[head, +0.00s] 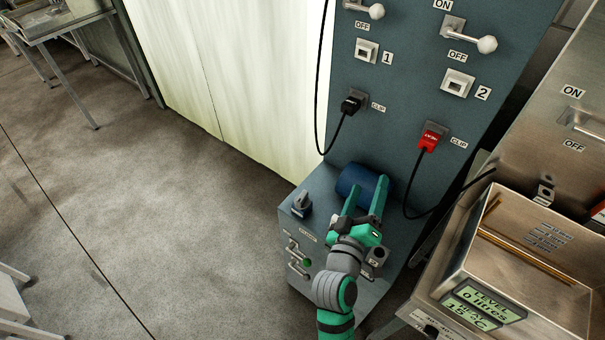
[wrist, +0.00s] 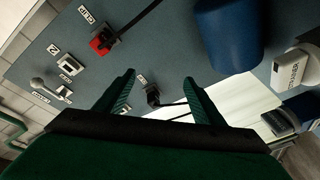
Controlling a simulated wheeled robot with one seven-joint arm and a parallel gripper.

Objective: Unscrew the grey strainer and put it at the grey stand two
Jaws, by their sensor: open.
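A tall panel (head: 400,90) has levers and square fittings labelled 1 (head: 366,50) and 2 (head: 458,83). A black plug (head: 351,104) and a red plug (head: 431,138) trail cables. A metal basin (head: 476,235) stands right. Open floor (head: 150,220) lies left.

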